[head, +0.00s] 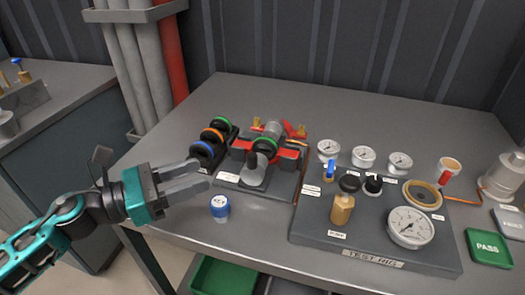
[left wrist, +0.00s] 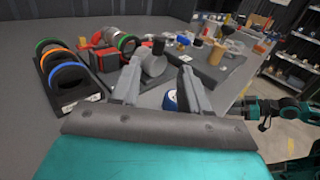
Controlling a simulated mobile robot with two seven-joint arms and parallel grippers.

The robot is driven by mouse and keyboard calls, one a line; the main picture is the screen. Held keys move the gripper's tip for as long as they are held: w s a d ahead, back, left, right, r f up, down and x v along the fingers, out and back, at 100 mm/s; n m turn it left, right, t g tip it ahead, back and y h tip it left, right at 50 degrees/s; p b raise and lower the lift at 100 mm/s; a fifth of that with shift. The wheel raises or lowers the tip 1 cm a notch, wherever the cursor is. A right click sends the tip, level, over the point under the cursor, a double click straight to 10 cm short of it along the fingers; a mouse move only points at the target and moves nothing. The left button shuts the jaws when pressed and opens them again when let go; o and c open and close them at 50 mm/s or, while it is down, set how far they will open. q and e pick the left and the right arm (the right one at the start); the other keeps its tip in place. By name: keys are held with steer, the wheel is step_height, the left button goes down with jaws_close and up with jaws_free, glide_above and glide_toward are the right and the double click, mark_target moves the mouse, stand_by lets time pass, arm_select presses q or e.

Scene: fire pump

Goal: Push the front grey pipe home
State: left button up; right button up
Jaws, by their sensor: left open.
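The front grey pipe (head: 253,172) is a short light-grey cylinder at the near side of the red and dark-grey pump fixture (head: 285,153). In the left wrist view the pipe (left wrist: 153,66) shows between and beyond my fingertips. A black fitting with a green ring (head: 265,146) sits just behind it, and another grey pipe (head: 272,130) is behind that. How deep the front pipe sits cannot be told. My left gripper (head: 206,175) is open and empty, left of the pipe and apart from it. A teal and black arm of mine shows at the right of the left wrist view; its jaws are unclear.
A blue-capped jar (head: 220,206) stands close to my left gripper on its near side. A rack of ringed couplings (head: 208,146) stands behind the gripper. The test rig (head: 375,262) with gauges is to the right. Bare table lies at the back.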

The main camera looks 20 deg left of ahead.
mark_target(252, 155)
arm_select(q)
steer(key=p+x, duration=0.3)
steer(key=x, duration=0.8)
steer(key=shift+w+r, duration=0.1)
steer(key=shift+r, duration=0.05)
steer(key=shift+w+d, duration=0.4)
steer(key=shift+d, duration=0.1)
jaws_close()
